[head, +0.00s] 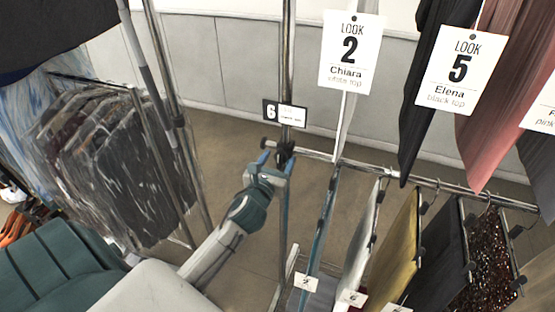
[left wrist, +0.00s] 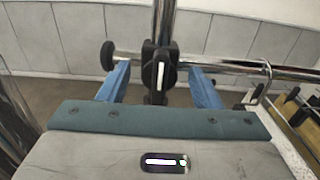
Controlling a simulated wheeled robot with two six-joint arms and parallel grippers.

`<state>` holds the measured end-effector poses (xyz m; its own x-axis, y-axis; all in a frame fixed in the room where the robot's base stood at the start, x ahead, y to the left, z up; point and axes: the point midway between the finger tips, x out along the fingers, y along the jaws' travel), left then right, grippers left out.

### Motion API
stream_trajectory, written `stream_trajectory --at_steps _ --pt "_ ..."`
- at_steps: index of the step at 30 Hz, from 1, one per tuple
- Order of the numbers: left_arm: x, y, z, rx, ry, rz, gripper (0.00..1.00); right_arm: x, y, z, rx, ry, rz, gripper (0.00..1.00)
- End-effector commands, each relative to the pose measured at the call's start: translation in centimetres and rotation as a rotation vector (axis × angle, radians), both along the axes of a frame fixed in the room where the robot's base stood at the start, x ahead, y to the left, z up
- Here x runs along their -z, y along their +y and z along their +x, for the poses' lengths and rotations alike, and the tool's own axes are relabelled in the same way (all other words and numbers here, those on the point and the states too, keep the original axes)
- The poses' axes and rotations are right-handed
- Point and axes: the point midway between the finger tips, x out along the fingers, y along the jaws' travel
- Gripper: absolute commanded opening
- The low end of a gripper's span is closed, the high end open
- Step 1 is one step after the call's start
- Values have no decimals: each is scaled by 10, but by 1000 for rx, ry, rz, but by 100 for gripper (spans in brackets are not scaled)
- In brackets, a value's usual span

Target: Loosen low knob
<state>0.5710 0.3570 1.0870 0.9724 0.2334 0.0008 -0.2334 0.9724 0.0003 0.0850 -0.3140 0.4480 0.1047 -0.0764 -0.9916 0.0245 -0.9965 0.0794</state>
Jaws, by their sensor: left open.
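The low knob (left wrist: 160,74) is black with a white stripe that stands nearly upright. It sits on the black clamp where the chrome upright meets the lower rail, and in the head view the clamp (head: 285,150) is partly hidden by my gripper. My left gripper (head: 277,160) is open in front of it. In the left wrist view its blue fingers (left wrist: 160,80) stand one on each side of the knob, with a gap on both sides. I cannot tell how far the fingertips reach past the knob. My right gripper is not in view.
The lower rail (head: 440,183) runs right with several garments on hangers. A "6" tag (head: 271,113) is on the upright above the clamp. Look cards (head: 350,50) hang at the upper right. Another garment rack (head: 110,160) stands at the left. Bare floor lies between.

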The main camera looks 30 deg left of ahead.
Motion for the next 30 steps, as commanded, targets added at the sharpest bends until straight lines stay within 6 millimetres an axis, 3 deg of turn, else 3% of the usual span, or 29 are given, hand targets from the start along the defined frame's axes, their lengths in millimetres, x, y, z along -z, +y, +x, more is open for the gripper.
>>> stream_trajectory --at_steps 5,9,12,22,30 --pt "0 0 0 0 0 0 56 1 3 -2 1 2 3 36" --pt "0 0 0 0 0 0 29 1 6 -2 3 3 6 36" --pt "0 0 0 0 0 0 15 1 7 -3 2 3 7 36" --pt "0 0 -1 0 -10 -45 15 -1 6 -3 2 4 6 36" --pt "0 1 -1 0 -49 -210 15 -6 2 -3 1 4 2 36"
